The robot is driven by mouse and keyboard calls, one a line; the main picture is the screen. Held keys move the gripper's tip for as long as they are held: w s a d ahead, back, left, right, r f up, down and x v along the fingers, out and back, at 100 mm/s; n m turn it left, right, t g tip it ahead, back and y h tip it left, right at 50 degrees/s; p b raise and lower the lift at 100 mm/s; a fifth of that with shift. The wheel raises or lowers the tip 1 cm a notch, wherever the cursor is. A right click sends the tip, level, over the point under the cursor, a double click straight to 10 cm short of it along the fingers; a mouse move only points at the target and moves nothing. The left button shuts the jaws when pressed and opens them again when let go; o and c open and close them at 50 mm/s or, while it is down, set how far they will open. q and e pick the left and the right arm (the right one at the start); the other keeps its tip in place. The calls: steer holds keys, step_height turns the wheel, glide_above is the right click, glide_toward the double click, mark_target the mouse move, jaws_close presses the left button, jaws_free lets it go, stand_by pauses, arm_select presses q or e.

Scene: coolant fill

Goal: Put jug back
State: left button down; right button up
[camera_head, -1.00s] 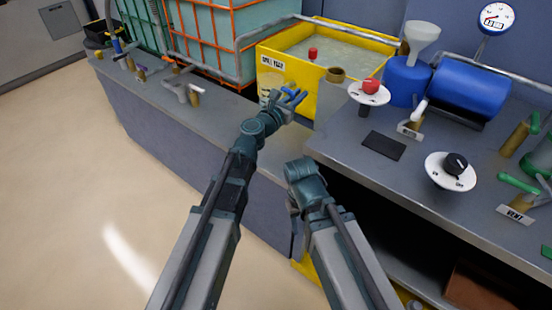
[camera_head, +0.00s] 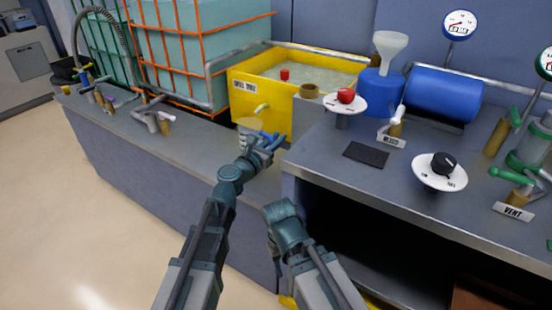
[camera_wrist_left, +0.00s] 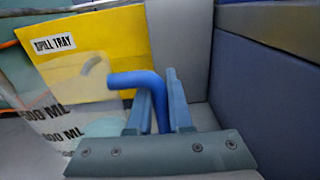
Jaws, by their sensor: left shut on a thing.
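The jug is clear, with dark ML marks on its wall. In the left wrist view the jug (camera_wrist_left: 45,115) stands at the left, and its bent blue handle (camera_wrist_left: 135,78) runs between the fingers. My left gripper (camera_wrist_left: 160,85) is shut on that handle. In the head view my left gripper (camera_head: 266,139) is above the low bench, in front of the yellow spill tray (camera_head: 278,115). The see-through jug is hard to make out there. It cannot be told whether its base touches the bench. The right arm shows, but its gripper is hidden.
The low bench (camera_head: 110,135) has several valves on its left part. The higher bench (camera_head: 320,150) at right carries a red knob (camera_head: 346,96), a dark pad (camera_head: 366,152), a black dial (camera_head: 443,164) and a blue tank (camera_head: 455,92). A blue container with a funnel (camera_head: 381,88) stands behind.

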arm_select(q)
steer(key=shift+f, duration=0.1)
step_height(320, 180, down, 4)
steer(key=b, duration=0.3)
steer(key=shift+r, duration=0.2)
steer(key=shift+b, duration=0.3)
steer(key=shift+f, duration=0.15)
steer(key=c, duration=0.8)
jaws_free()
steer(key=shift+c, duration=0.2)
steer(key=shift+s+r, duration=0.1)
steer(key=shift+r, duration=0.15)
